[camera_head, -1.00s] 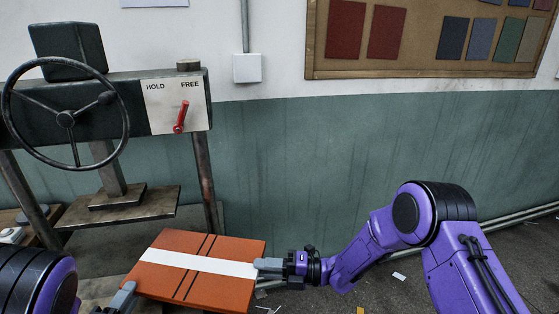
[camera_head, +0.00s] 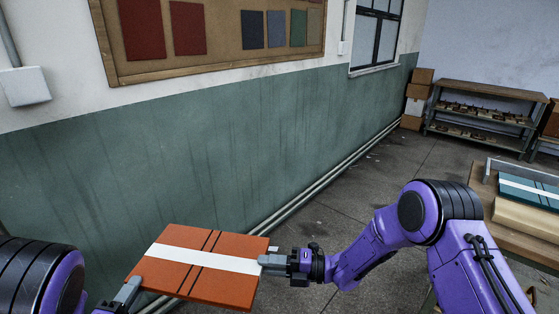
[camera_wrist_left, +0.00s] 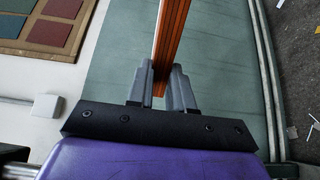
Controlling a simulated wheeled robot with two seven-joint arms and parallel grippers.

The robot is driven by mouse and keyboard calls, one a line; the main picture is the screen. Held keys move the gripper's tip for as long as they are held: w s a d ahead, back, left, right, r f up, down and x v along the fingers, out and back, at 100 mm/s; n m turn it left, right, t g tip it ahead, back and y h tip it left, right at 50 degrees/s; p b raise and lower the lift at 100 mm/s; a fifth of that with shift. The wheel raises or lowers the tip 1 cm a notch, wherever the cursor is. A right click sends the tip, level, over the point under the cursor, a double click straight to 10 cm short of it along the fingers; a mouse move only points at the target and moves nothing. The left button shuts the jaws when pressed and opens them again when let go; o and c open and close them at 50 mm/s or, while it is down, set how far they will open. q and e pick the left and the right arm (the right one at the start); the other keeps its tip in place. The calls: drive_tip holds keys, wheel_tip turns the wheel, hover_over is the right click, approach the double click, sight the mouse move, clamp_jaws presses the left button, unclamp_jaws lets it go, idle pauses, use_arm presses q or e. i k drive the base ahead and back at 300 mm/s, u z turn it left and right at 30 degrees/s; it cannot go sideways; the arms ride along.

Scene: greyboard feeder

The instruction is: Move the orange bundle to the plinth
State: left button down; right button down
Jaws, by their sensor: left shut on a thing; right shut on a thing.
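The orange bundle (camera_head: 203,263) is a flat slab with a white band and two dark stripes. It is held up in the air between my two grippers. My left gripper (camera_head: 128,292) is shut on its left edge; in the left wrist view the fingers (camera_wrist_left: 161,88) clasp the bundle's edge (camera_wrist_left: 170,40). My right gripper (camera_head: 268,262) is shut on its right edge. No plinth can be made out for certain in these views.
At the right stands a table (camera_head: 478,190) with a teal bundle (camera_head: 530,190) and a tan board (camera_head: 525,222). A shelf rack (camera_head: 485,112) and stacked boxes (camera_head: 417,100) are at the back. The green wall (camera_head: 200,150) runs along the left; the floor between is open.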

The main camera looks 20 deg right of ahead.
sight(532, 218)
drive_tip(key=z, duration=2.2)
drive_tip(key=i, duration=1.75)
drive_tip(key=z, duration=0.15)
